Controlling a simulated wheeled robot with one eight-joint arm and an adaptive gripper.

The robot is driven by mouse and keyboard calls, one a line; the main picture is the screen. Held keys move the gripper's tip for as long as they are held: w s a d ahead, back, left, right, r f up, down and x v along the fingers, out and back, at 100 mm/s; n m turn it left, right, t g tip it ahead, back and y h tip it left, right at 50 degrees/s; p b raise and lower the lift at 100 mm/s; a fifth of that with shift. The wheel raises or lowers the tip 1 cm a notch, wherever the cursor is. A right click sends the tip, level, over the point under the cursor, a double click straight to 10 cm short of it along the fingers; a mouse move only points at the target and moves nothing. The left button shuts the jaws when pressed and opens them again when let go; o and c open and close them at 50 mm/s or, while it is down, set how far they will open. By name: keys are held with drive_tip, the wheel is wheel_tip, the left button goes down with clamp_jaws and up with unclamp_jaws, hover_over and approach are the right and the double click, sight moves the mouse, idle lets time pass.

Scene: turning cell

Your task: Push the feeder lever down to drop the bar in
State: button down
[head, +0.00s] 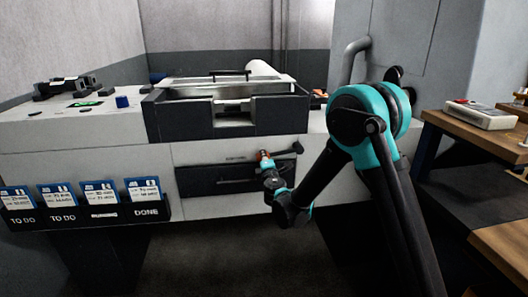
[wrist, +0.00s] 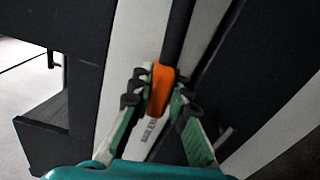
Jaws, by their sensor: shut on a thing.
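The feeder lever is a black bar with an orange grip. In the head view its grip (head: 264,155) is in front of the machine's pale front panel, and the bar runs right and slightly up to a dark end. In the wrist view the orange grip (wrist: 161,86) is between my fingers, with the black bar running up out of frame. My gripper (head: 266,164) is shut on the orange grip; its fingers also show in the wrist view (wrist: 160,100). My gripper partly covers the lever's end in the head view. No bar stock can be made out clearly.
A dark drawer-like recess (head: 215,180) lies behind my gripper. A black open-topped tray (head: 180,118) sits above it. Card pockets (head: 85,213) are on the front at left. A wooden bench (head: 475,130) with a pale device (head: 480,114) stands at right.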

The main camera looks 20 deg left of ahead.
drive_tip(key=shift+d+f+n, duration=0.15)
drive_tip(key=shift+f+n, duration=0.35)
drive_tip(key=shift+f, duration=0.3)
drive_tip(key=c, duration=1.4)
unclamp_jaws()
drive_tip(key=shift+c, duration=0.2)
drive_tip(key=shift+r, duration=0.1)
